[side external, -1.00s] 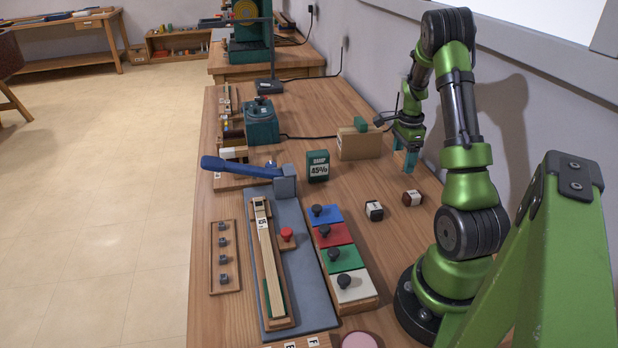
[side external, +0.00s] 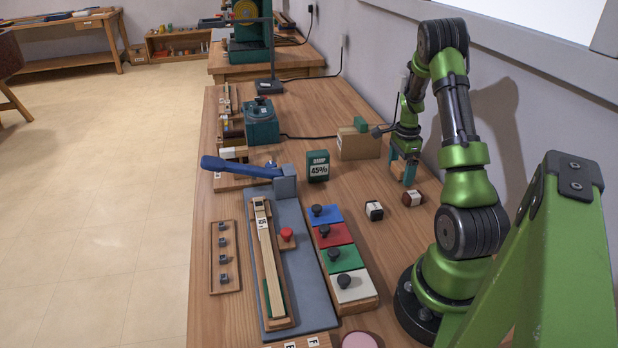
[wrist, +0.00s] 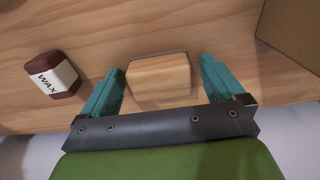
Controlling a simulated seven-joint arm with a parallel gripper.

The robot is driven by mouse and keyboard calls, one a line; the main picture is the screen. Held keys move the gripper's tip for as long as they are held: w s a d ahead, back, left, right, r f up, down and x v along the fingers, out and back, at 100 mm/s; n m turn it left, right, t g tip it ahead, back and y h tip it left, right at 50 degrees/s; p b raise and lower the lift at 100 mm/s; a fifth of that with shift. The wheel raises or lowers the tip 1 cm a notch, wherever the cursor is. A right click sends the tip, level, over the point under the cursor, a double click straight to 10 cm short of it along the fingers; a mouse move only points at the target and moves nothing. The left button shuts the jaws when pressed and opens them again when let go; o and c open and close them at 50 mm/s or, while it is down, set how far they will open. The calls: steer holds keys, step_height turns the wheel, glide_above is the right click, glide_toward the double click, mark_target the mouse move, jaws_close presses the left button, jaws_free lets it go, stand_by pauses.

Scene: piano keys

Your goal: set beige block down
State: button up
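The beige block (wrist: 160,80), a pale wooden piece, lies between the two teal fingers of my gripper (wrist: 162,66) in the wrist view. A gap shows between the block and each finger, so the gripper is open around it. The block appears to rest on the wooden table. In the side view my gripper (side external: 404,172) points down at the table's right side, and the block (side external: 397,168) shows only partly between the fingers.
A dark red WAX block (wrist: 52,75) lies left of the gripper in the wrist view. A cardboard box (side external: 358,144) stands close by in the side view. A black-and-white block (side external: 374,210) and a row of coloured knobbed plates (side external: 335,235) are nearer the camera.

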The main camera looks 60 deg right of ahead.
mark_target(401, 165)
step_height(401, 165, up, 12)
steer(key=w+a+r+n+t, duration=0.2)
steer(key=w+a+r+n, duration=0.45)
steer(key=a, duration=0.55)
steer(key=w+a+r+n+t, duration=0.1)
steer(key=a+r+n, duration=0.15)
steer(key=a, duration=0.35)
steer(key=w+a+r+n+t, duration=0.1)
steer(key=w+a+r+n, duration=0.15)
steer(key=a, duration=0.35)
steer(key=s+a+n+t+y, duration=0.1)
steer(key=s+a+n, duration=0.3)
steer(key=a, duration=0.5)
steer(key=s+a+n+t+y, duration=0.1)
steer(key=s+a+n+t, duration=0.1)
steer(key=s+a+n, duration=0.2)
steer(key=a+n, duration=0.3)
steer(key=a, duration=0.2)
steer(key=shift+r, duration=0.3)
